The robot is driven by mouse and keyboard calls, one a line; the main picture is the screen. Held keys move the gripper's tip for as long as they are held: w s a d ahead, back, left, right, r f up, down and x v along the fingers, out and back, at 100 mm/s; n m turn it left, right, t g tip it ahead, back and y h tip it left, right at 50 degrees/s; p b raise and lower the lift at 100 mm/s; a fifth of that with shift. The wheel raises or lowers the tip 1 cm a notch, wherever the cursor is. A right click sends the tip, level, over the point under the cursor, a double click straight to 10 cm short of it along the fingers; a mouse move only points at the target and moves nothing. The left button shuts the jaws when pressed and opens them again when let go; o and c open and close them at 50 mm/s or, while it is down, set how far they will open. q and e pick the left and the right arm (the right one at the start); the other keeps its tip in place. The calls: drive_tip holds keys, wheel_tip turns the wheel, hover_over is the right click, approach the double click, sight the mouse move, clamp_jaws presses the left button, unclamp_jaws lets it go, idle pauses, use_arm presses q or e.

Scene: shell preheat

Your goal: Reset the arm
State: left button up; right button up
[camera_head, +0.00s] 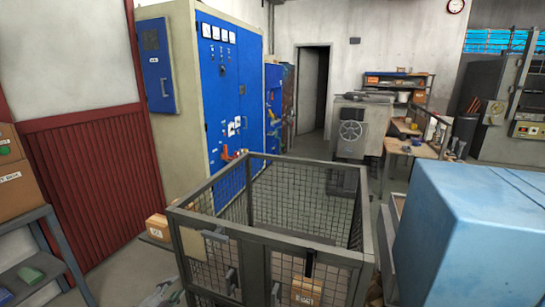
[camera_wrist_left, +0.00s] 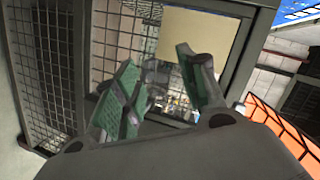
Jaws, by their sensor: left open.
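My left gripper (camera_head: 160,294) shows small at the bottom edge of the head view, just left of the wire-mesh cage cart (camera_head: 270,236). In the left wrist view the two green-padded fingers of my left gripper (camera_wrist_left: 163,88) stand apart with nothing held between them. Behind them are the cart's grey frame and mesh (camera_wrist_left: 118,40) and a tan plate (camera_wrist_left: 195,37). Whether the fingers touch the cart cannot be told. My right gripper is in neither view.
A shelf with cardboard boxes (camera_head: 22,190) stands at the left. A blue electrical cabinet (camera_head: 222,90) is behind the cart. A large light-blue box (camera_head: 460,235) fills the right. A small box (camera_head: 306,291) sits low in the cart.

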use_arm(q)
drive_tip(key=s+a+f+n+g+y, duration=0.2)
drive_tip(key=s+a+f+n, duration=0.15)
drive_tip(key=a+f, duration=0.45)
drive_tip(key=s+a+f+n+g+y, duration=0.1)
drive_tip(key=s+a+f+n+g, duration=0.2)
drive_tip(key=f, duration=0.8)
drive_tip(key=s+a+f+n+g+y, duration=0.1)
drive_tip(key=s+a+f+n+g, duration=0.15)
drive_tip(key=s+f, duration=1.1)
drive_tip(key=s+d+f+n+g, duration=0.1)
drive_tip(key=s+d+f+g, duration=0.1)
drive_tip(key=s+f, duration=0.45)
drive_tip(key=s+d+f+n+g, duration=0.1)
drive_tip(key=s+d+f, duration=0.25)
drive_tip(key=s, duration=0.65)
drive_tip(key=s+d+f+g, duration=0.1)
drive_tip(key=s+f+g, duration=0.1)
drive_tip(key=s+f, duration=0.5)
drive_tip(key=s+d+h, duration=0.1)
drive_tip(key=s+d, duration=0.8)
drive_tip(key=d, duration=0.1)
drive_tip(key=shift+s+f+n+g, duration=0.3)
drive_tip(key=shift+f+n+g, duration=0.05)
drive_tip(key=shift+n, duration=0.05)
drive_tip(key=shift+w, duration=0.1)
